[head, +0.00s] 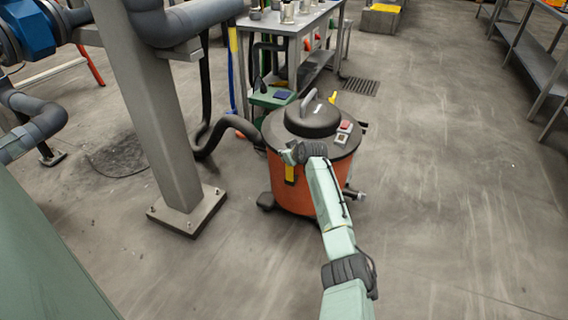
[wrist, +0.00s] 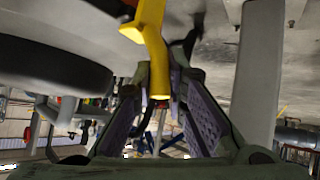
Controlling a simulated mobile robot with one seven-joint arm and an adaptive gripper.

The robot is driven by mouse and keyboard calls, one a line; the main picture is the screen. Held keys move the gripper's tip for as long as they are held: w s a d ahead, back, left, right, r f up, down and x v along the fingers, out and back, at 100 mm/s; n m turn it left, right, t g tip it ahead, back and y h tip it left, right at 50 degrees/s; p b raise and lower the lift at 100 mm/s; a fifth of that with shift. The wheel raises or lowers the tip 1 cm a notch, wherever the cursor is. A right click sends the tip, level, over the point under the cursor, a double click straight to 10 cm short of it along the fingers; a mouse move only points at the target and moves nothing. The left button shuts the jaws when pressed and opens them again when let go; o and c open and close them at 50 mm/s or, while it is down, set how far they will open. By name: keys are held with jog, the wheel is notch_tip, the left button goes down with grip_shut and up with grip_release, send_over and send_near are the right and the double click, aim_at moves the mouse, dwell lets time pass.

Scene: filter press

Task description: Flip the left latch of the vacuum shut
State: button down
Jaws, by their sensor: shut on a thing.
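The vacuum (head: 297,196) is an orange drum with a dark lid (head: 310,118) and a handle on top. A yellow latch (head: 290,173) is on its near left side, just below my gripper (head: 287,154). In the wrist view the yellow latch (wrist: 150,40) comes down from above, and its lower end sits between the two fingers of my gripper (wrist: 165,88). The fingers are shut on it. My gripper and arm hide part of the drum's front. Another yellow latch (head: 332,97) sticks up at the far side of the lid.
A grey steel post (head: 165,110) stands left of the vacuum, with a black hose (head: 222,130) between them. A workbench (head: 300,35) stands behind. The floor to the right is open.

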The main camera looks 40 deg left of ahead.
jog(key=shift+w+r, duration=0.1)
jog(key=shift+w, duration=0.15)
dwell(0.3)
jog(key=c, duration=1.6)
grip_release()
jog(key=shift+w+a, duration=0.1)
jog(key=v, duration=1.2)
jog(key=shift+r, duration=0.1)
